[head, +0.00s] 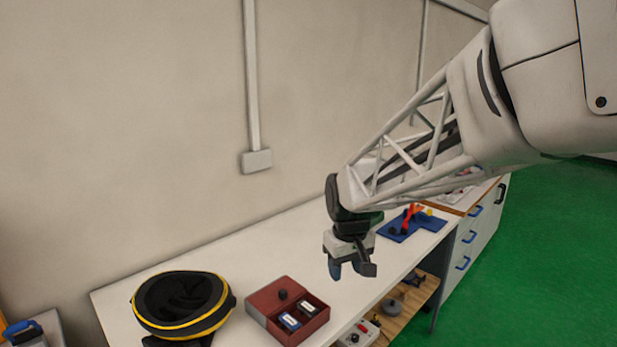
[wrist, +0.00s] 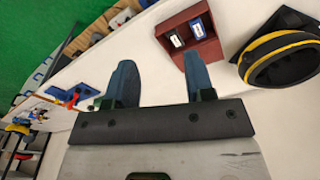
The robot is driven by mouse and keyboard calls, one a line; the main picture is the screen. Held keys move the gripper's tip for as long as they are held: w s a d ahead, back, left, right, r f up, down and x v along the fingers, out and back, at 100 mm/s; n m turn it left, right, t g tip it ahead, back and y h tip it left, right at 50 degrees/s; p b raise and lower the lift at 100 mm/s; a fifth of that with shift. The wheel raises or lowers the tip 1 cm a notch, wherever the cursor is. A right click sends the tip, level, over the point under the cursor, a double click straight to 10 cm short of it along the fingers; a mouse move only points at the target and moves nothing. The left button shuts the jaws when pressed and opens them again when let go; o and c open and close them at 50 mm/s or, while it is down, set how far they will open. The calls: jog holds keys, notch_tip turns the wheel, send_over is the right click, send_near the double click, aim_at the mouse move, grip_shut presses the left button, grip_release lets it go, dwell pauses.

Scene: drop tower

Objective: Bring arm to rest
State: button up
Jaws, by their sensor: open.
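My gripper (head: 350,268) hangs from my arm above the white workbench (head: 240,251), right of the red box. In the wrist view its two dark blue fingers (wrist: 160,82) stand apart with nothing between them. The gripper is open and empty. It looks clear of the bench top, though its exact height is hard to tell.
A dark red box (head: 262,306) with small items and a black bowl-like thing with yellow bands (head: 205,325) stand left of my gripper. A blue mat (head: 431,222) with orange tools lies to the right. A lower wooden shelf (head: 397,325) holds several items.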

jog(key=s+d+r+m, duration=0.1)
jog(key=s+d, duration=0.4)
jog(key=s, duration=0.8)
jog(key=s+d+r+m+t, duration=0.1)
jog(key=s+d+m, duration=0.3)
jog(key=s, duration=0.9)
jog(key=shift+d, duration=0.65)
